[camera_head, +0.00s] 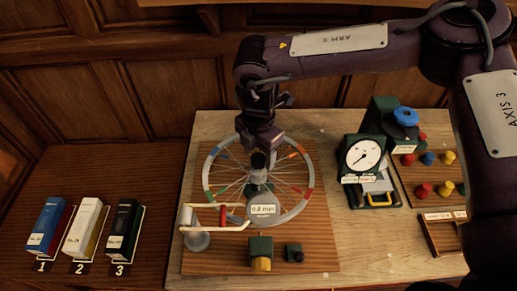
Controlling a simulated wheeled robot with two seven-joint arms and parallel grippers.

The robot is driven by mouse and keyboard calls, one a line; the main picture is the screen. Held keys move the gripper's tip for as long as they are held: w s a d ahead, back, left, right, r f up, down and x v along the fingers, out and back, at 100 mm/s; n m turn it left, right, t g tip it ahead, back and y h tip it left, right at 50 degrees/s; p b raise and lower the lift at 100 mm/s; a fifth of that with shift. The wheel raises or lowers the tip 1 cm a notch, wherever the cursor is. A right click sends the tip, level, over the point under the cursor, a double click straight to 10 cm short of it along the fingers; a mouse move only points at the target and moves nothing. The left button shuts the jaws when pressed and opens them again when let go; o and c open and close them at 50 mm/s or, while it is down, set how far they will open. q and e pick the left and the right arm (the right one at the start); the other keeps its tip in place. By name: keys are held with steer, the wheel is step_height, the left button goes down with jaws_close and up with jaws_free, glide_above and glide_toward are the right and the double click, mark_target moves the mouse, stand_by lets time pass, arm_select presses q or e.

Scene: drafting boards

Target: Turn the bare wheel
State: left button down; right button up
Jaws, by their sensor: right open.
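A spoked wheel (304,204) with a grey rim and coloured bands lies over a brown wooden board (325,250) in the head view. My right gripper (259,178) points down above the middle of the wheel. It is open. It hides the hub, and I cannot tell whether it touches it. A small gauge reading 0.0 mm (263,210) stands at the near rim. My left gripper is not in view.
A pale bracket with a red part (223,214) stands at the board's left. Green blocks (260,248) are in front. A dial gauge (362,157) and coloured knobs (428,158) are right. Numbered binders (83,228) stand left, with bare wood behind.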

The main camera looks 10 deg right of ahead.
steer(key=shift+s, duration=0.2)
steer(key=shift+w, duration=0.1)
steer(key=c, duration=0.7)
jaws_close()
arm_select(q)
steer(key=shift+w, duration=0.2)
arm_select(e)
steer(key=shift+w, duration=0.1)
